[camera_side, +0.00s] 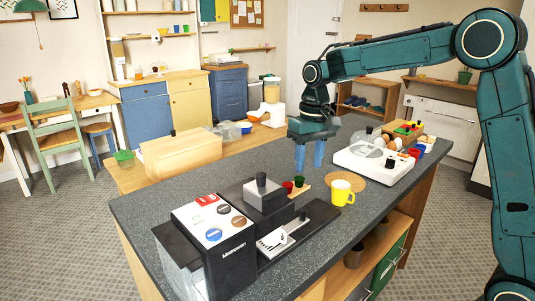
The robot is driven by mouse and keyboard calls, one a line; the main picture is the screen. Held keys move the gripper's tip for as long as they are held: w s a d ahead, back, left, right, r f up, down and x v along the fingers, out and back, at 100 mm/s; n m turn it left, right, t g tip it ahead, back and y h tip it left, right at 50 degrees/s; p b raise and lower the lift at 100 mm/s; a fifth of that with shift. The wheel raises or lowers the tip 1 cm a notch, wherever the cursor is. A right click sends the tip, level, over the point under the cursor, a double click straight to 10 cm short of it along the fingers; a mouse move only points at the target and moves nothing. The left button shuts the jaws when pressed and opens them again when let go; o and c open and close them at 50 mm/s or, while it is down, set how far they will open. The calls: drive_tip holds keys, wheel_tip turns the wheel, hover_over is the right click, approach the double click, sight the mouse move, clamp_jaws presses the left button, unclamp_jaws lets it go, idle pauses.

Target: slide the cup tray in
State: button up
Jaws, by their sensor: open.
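A black and white coffee machine (222,240) stands on the dark speckled counter at the front, with several round coloured pods on its top. A flat black base (318,217) reaches out to its right. On it is a pale tray (285,232) with a small upright knob and a white cup-like shape near the machine. I take this pale piece for the cup tray; how far it sits out is hard to tell. My gripper (310,155) points down above the counter, behind and above the tray, apart from it. Its blue fingers are open and empty.
A dark block with a knob (262,192) stands behind the base, beside small red (287,187) and green cups. A yellow mug (342,193) stands near a round cork mat (346,178). A white appliance with a clear dome (372,158) is further right. The counter's front right is clear.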

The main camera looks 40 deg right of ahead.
sight(303, 210)
idle(0.5)
drive_tip(key=n, duration=1.3)
drive_tip(key=shift+w+a+f+g, duration=0.15)
drive_tip(key=shift+w+g, duration=0.15)
drive_tip(key=shift+w, duration=0.1)
drive_tip(key=shift+n, duration=0.3)
drive_tip(key=shift+f, duration=0.15)
drive_tip(key=f, duration=1.3)
drive_tip(key=shift+s+a+f, duration=0.2)
drive_tip(key=shift+s+f, duration=0.05)
drive_tip(key=shift+s, duration=0.05)
clamp_jaws()
